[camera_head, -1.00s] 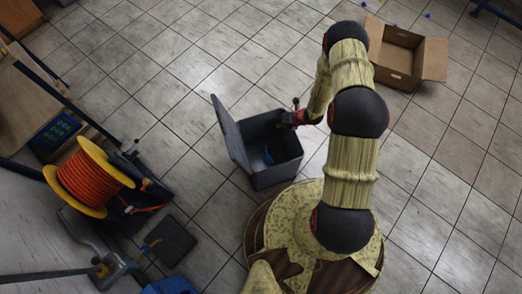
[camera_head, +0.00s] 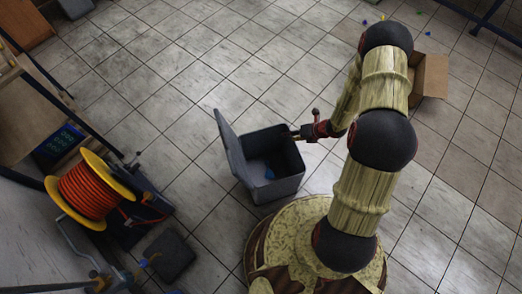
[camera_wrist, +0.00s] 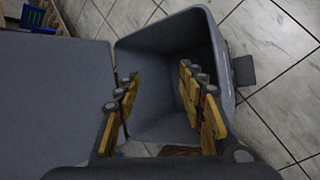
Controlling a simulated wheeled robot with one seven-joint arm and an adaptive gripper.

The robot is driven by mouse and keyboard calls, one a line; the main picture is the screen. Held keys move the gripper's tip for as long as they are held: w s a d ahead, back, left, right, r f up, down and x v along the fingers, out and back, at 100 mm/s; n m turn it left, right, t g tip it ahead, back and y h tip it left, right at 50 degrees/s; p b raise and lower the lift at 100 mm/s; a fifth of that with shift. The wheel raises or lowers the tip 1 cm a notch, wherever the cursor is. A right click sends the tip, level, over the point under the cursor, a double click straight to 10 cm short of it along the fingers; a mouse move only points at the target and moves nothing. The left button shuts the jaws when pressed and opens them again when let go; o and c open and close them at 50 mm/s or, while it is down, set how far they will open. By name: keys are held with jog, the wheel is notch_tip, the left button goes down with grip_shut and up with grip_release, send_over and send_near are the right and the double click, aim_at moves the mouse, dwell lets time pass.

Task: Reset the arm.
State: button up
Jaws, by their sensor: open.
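My gripper (camera_head: 299,133) is at the right rim of the grey lidded bin (camera_head: 272,194) in the head view. In the wrist view my gripper (camera_wrist: 158,82) has its two fingers spread apart with nothing between them. The wrist view looks down into the open bin (camera_wrist: 222,55). A small blue object (camera_head: 269,174) lies inside the bin. The bin's lid (camera_head: 230,145) stands open on its left side. My arm rises from the round patterned base at the lower right, and its upper links hide part of the cardboard box (camera_head: 432,77).
An orange cable reel (camera_head: 88,190) with yellow flanges stands at the left, near a shelf. Small coloured bits (camera_head: 382,17) lie on the far floor. Tiled floor (camera_head: 190,75) is clear beyond the bin. A blue rail crosses the upper right corner.

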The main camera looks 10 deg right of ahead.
dwell(0.3)
jog(key=s+a+r+n+g+y, duration=0.2)
jog(key=s+a+n, duration=0.3)
jog(key=n, duration=0.2)
jog(key=s+a+r+n+g, duration=0.1)
jog(key=s+r+n+g, duration=0.15)
jog(key=r+n, duration=0.45)
jog(key=s+a+r+n+g, duration=0.1)
jog(key=s+a+r+n, duration=0.15)
jog(key=r+n, duration=0.45)
jog(key=s+r+n+t+h, duration=0.2)
jog(key=s+r+n, duration=0.2)
jog(key=r, duration=0.9)
jog(key=s+d+r+n+t+h, duration=0.1)
jog(key=s+r+n+t+h, duration=0.1)
jog(key=r+n, duration=0.5)
jog(key=s+r+n+t+h+p, duration=0.1)
jog(key=s+r+n, duration=0.4)
jog(key=r, duration=1.4)
jog(key=shift+s+d+r+n+t+h, duration=0.15)
jog(key=shift+s+d+n+t+h, duration=0.3)
jog(key=shift+h, duration=0.75)
